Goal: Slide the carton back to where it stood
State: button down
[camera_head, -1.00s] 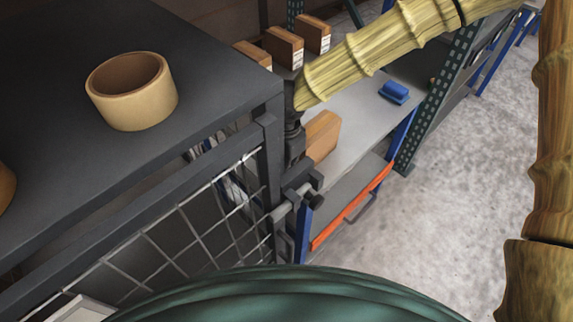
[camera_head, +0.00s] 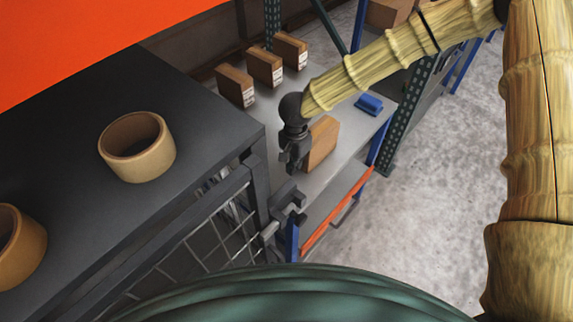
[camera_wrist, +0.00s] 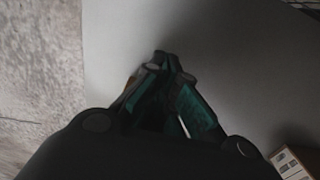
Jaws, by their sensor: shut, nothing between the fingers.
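A brown carton (camera_head: 322,144) stands upright on the light grey shelf top (camera_head: 345,150), near its front left part. My gripper (camera_head: 291,162) is dark, points down and is just left of the carton in the head view; I cannot tell whether they touch. In the wrist view my gripper (camera_wrist: 164,68) has its fingertips together with nothing between them, over the grey surface. A small brown sliver shows left of the fingers there, too little to identify. A carton with a white label (camera_wrist: 293,162) is cut off at that view's lower right corner.
Three labelled cartons (camera_head: 265,66) stand in a row at the shelf's back. A blue object (camera_head: 369,104) lies to the right. A dark cabinet top (camera_head: 200,110) with tape rolls (camera_head: 137,147) and a mesh panel (camera_head: 215,245) are at left. Bare floor (camera_head: 410,225) is at right.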

jog(key=w+d+p, duration=0.2)
jog(key=w+d, duration=0.1)
jog(key=shift+w+d+r+p, duration=0.15)
jog(key=shift+d+p, duration=0.1)
jog(key=shift+p, duration=0.15)
jog(key=shift+w+d, duration=0.4)
jog(key=shift+d, duration=0.05)
